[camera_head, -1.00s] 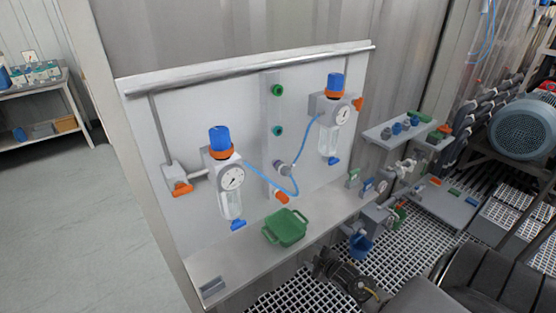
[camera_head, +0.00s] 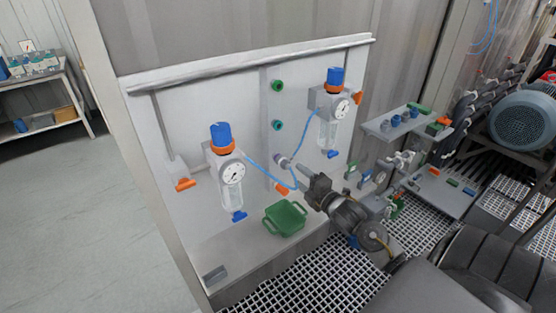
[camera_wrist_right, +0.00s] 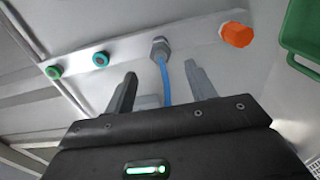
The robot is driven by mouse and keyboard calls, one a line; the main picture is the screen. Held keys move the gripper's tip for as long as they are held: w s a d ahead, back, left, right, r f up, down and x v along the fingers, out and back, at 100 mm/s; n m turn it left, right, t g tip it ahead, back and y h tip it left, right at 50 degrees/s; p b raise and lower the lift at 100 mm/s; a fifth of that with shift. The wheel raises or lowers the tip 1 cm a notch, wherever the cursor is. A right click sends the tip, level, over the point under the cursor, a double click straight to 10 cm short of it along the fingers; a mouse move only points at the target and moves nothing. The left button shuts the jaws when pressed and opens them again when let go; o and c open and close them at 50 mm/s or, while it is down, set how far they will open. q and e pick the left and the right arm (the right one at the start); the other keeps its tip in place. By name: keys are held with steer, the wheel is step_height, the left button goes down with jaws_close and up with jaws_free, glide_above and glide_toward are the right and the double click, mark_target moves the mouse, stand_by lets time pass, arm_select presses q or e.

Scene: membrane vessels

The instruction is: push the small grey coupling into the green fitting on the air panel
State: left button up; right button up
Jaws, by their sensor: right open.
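The small grey coupling (camera_head: 281,160) sits at the vertical strip of the air panel (camera_head: 190,135), with a blue hose running from it. It also shows in the right wrist view (camera_wrist_right: 160,48), hose hanging toward me. The green fitting (camera_head: 277,86) is at the top of the strip, above a teal fitting (camera_head: 277,125). In the wrist view the green fitting (camera_wrist_right: 54,72) is at far left. My right gripper (camera_head: 303,172) is open, just in front of and to the right of the coupling. In the wrist view its fingers (camera_wrist_right: 160,85) flank the hose, short of the coupling.
An orange fitting (camera_head: 281,188) is just below the coupling. Regulators with gauges stand left (camera_head: 232,175) and right (camera_head: 340,108). A green tray (camera_head: 285,218) lies on the ledge (camera_head: 235,262) below. A small shelf (camera_head: 385,132) is at right.

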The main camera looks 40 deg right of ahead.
mark_target(290, 167)
steer(key=shift+w, duration=0.15)
steer(key=shift+w+d+b, duration=0.15)
steer(key=shift+w+b, duration=1.3)
steer(key=shift+w, duration=2.95)
jaws_close()
steer(key=shift+s, duration=0.1)
steer(key=shift+f, duration=0.1)
steer(key=shift+s+p, duration=0.45)
steer(key=shift+s, duration=0.35)
steer(key=shift+s+p, duration=0.8)
steer(key=shift+s, duration=1.35)
